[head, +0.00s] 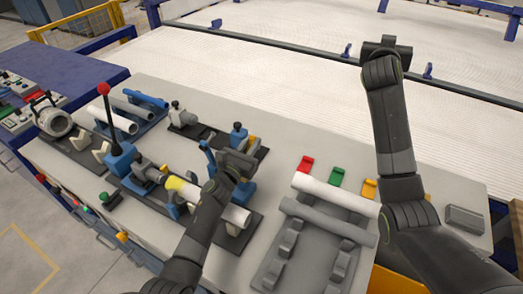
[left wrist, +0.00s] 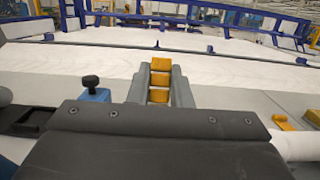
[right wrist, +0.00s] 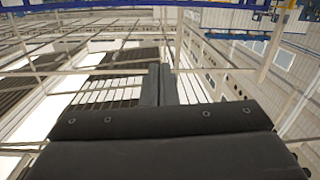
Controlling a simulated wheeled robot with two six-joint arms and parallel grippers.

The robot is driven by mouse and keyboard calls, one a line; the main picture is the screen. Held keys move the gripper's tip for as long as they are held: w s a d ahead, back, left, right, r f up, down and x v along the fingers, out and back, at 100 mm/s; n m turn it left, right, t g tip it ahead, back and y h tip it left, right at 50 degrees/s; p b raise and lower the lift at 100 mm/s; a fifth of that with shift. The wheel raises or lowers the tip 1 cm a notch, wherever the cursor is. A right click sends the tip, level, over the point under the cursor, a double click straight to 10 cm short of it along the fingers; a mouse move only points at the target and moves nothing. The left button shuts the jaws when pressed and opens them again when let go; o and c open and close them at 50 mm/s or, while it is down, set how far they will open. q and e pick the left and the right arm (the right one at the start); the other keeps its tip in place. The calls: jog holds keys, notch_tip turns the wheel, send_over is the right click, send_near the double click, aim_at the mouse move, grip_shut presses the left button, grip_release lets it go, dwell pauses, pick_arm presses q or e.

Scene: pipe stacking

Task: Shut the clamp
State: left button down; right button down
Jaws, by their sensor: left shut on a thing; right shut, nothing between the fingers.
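A white pipe (head: 235,214) with a yellow band (head: 181,186) lies in blue and grey fixtures on the bench. A blue clamp part (head: 208,158) stands beside my left gripper. My left gripper (head: 238,160) is over the pipe's right part and hides some of the clamp. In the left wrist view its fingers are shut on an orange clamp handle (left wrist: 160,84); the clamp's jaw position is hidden. A blue block with a black knob (left wrist: 92,88) stands left of the fingers. My right gripper (head: 386,45) is raised at upper right, shut and empty.
A grey rack with pipes (head: 325,208) stands right of the clamp. Red (head: 305,164), green (head: 337,176) and yellow (head: 369,188) pieces lie behind it. A red-knobbed lever (head: 104,100) rises at left. The white conveyor bed (head: 270,70) lies beyond.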

pick_arm(q)
jog(key=shift+f, duration=0.15)
pick_arm(e)
jog(key=s+a+f+m+g+y, duration=0.1)
jog(key=s+a+f+g+y, duration=0.1)
jog(key=a+f+y, duration=0.45)
jog(key=s+a+f+m+g+y, duration=0.1)
jog(key=s+a+f+g+y, duration=0.15)
jog(key=a+f, duration=0.7)
jog(key=s+a+f+m+g+y, duration=0.1)
jog(key=s+a+f+m+y, duration=0.35)
jog(key=s+f, duration=0.2)
jog(key=s+a+f+m+g+y, duration=0.1)
jog(key=s+a+f+m+y, duration=0.3)
jog(key=f, duration=0.3)
jog(key=w+a+f+y, duration=0.1)
jog(key=w+a, duration=0.4)
jog(key=a, duration=0.1)
jog(key=shift+a+f, duration=0.25)
jog(key=shift+a, duration=0.1)
jog(key=shift+w, duration=0.1)
